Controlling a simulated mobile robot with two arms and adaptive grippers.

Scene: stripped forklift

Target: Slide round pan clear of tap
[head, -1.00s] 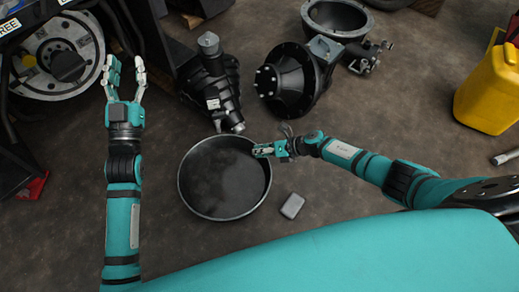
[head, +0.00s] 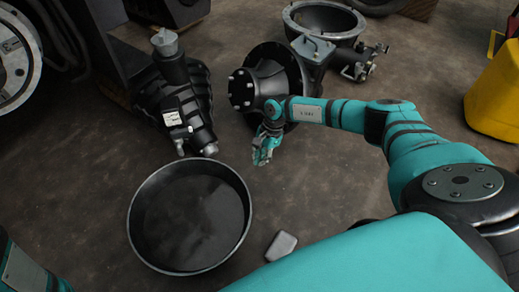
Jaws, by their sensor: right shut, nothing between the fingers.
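A round black pan (head: 190,218) with a raised rim lies on the dark floor, left of centre, with dark liquid or a glossy bottom inside. Just beyond its far rim is a black machine part (head: 182,100) with a metal fitting at its lower end, which looks like the tap (head: 207,143). The pan's far rim lies close to that fitting; I cannot tell if they touch. My right gripper (head: 262,157) is shut and empty, up and right of the pan's rim and apart from it. Of my left arm only a teal part shows at the lower left; its gripper is out of view.
A black conical housing (head: 272,85) stands behind my right gripper, with an open bowl-shaped housing (head: 325,22) beyond. A small grey block (head: 281,246) lies right of the pan. A yellow container (head: 495,95) stands at the right. A wheel-like disc (head: 15,60) is at upper left.

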